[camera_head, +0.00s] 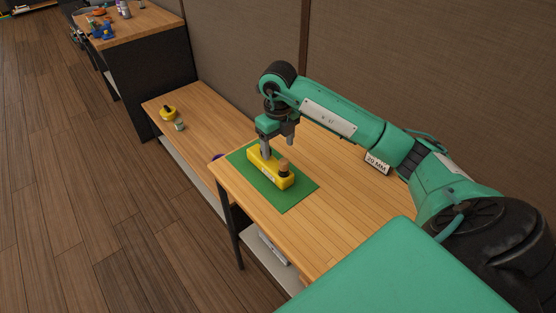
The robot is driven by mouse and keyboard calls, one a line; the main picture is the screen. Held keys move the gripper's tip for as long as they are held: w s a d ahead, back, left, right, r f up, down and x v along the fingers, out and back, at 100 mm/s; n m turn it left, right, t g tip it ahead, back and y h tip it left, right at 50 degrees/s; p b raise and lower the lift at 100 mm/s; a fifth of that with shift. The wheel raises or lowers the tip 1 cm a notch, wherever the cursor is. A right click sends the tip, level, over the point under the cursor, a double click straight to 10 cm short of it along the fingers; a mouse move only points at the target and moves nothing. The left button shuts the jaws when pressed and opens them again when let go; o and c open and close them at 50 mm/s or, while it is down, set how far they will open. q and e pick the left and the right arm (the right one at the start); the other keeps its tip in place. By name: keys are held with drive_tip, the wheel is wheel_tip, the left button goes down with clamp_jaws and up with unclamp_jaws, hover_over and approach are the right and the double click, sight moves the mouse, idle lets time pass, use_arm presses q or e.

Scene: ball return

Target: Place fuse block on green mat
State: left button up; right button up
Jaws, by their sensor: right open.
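The fuse block, a yellow block with a brown knob on top (267,177), lies on the green mat (293,199) on the wooden table. My right gripper (277,150) points down at the block's far left end. Its fingers are open, and one finger reaches down to the block's top or side; I cannot tell if it touches. My left gripper is not in view.
A label reading "20 MM" (377,163) stands on the table (330,228) under my right arm. A lower bench (199,136) at the left holds a yellow-and-black object (168,113) and a small jar (180,126). A farther bench (140,22) holds several items.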

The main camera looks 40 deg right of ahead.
drive_tip(key=shift+r, duration=1.2)
